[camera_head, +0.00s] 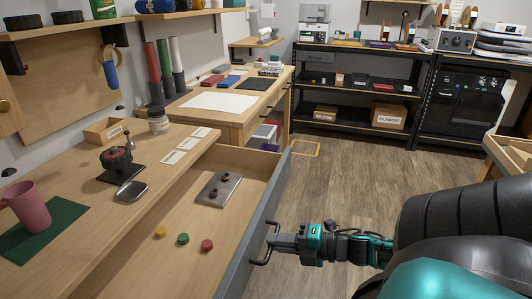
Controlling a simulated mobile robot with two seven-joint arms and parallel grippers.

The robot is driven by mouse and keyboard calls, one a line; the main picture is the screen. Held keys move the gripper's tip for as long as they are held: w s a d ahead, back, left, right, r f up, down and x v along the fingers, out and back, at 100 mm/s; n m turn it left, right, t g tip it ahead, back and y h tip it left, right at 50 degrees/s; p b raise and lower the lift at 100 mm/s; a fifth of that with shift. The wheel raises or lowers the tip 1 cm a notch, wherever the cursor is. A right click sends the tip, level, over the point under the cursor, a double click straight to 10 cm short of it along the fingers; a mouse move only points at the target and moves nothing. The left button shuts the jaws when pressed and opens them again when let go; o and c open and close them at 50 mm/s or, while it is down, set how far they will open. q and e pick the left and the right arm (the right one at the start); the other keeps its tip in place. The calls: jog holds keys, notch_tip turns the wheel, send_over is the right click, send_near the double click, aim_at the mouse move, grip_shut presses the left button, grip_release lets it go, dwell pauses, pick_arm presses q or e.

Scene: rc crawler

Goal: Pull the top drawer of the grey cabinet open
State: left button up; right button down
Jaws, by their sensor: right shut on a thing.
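The top drawer of the cabinet stands well open, and its grey front panel (284,172) faces my right arm. A black bar handle (260,262) is on that front. My right gripper (274,242) is at the handle and shut on it; the arm comes in from the right. Inside the drawer, on its light wood floor, lie a grey plate (213,190) with small dark knobs, a yellow disc (160,232), a green disc (183,239) and a red disc (207,245). The cabinet's lower part is hidden. My left gripper is not in view.
The wooden worktop (85,160) above the drawer holds a pink mug (32,209) on a green mat, a small open box (106,131) and a black-and-red device (117,158). Wood floor (335,185) right of the drawer is clear. Black shelving (345,65) stands behind.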

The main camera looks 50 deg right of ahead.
jog(key=shift+s+d, duration=0.2)
jog(key=shift+s, duration=0.35)
jog(key=c, duration=1.2)
grip_release()
